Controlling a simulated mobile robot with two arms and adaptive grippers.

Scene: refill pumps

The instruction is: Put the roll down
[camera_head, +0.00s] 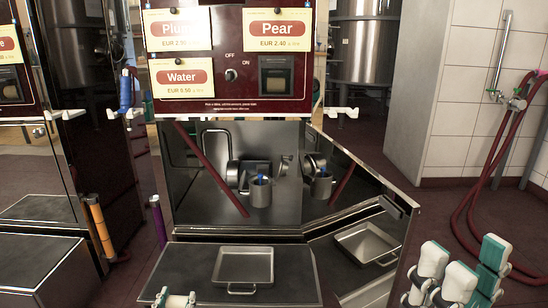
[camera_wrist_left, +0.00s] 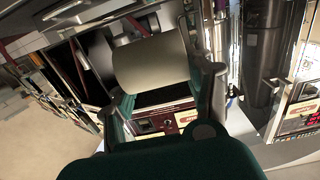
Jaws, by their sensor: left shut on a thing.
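In the left wrist view, the roll (camera_wrist_left: 152,63) is a plain grey-beige cylinder lying crosswise between the fingers of my left gripper (camera_wrist_left: 165,100). The gripper is shut on it, with one dark green finger at each end. In the head view only a small white and green part of my left gripper (camera_head: 175,299) shows at the bottom edge; the roll cannot be made out there. My right gripper (camera_head: 460,272), white and teal, is at the lower right of the head view. Its fingertips are unclear and no held thing shows.
A refill machine stands ahead, with a Pear sign (camera_head: 277,29) and a Water sign (camera_head: 182,77). A grey cup (camera_head: 260,191) is in its steel bay. A shallow steel tray (camera_head: 243,283) sits on the dark ledge (camera_head: 190,262).

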